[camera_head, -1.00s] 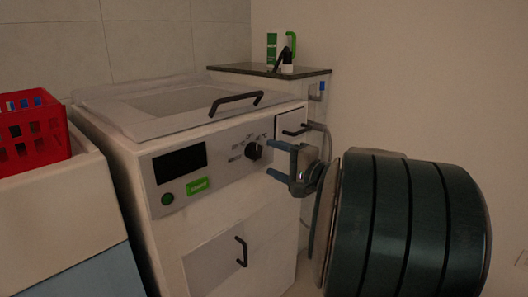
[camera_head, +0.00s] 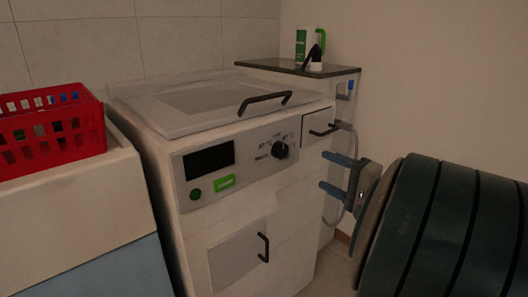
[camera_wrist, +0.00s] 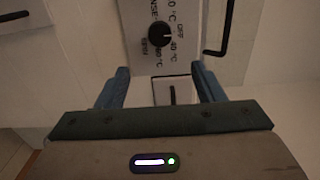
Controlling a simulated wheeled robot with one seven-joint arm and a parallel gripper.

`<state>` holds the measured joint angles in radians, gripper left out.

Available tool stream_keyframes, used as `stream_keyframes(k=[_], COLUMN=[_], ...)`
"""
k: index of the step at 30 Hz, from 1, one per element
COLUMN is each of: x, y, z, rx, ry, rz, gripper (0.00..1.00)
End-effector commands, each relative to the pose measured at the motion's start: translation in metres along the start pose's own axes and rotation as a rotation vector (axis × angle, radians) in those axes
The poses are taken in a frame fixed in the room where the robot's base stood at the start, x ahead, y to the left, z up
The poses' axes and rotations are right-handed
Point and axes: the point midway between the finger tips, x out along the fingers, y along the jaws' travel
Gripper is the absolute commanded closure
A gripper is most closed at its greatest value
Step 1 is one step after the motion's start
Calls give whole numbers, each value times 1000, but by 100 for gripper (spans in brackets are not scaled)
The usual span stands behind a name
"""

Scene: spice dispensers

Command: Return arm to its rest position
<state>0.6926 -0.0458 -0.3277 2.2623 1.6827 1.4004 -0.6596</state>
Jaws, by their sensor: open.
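My gripper (camera_head: 332,172) is at the right of the head view, with its two blue fingers apart and pointing left toward the front of the white washing machine (camera_head: 290,211). Nothing is between the fingers. In the wrist view my gripper (camera_wrist: 162,88) also shows open, with the black dial (camera_wrist: 159,34) and temperature markings ahead of it. The dial also shows on the machine's panel in the head view (camera_head: 280,150). My dark green arm fills the lower right of the head view.
The machine has a lid handle (camera_head: 265,101), a drawer handle (camera_head: 324,131) and a lower door handle (camera_head: 264,248) that stick out. A red basket (camera_head: 48,143) stands on the left unit. Bottles (camera_head: 303,48) stand on a dark shelf (camera_head: 290,68) behind. A wall is at right.

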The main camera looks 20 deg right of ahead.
Motion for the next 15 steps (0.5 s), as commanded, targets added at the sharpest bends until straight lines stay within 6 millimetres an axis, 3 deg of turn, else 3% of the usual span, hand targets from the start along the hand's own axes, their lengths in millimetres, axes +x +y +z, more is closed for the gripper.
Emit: stream_keyframes(k=[5, 8, 15], x=[3, 12, 31], y=[-5, -16, -44], z=[6, 23, 100], rx=[2, 5, -7], ry=[-19, -72, -293], rz=[14, 61, 290], gripper=[38, 38, 38])
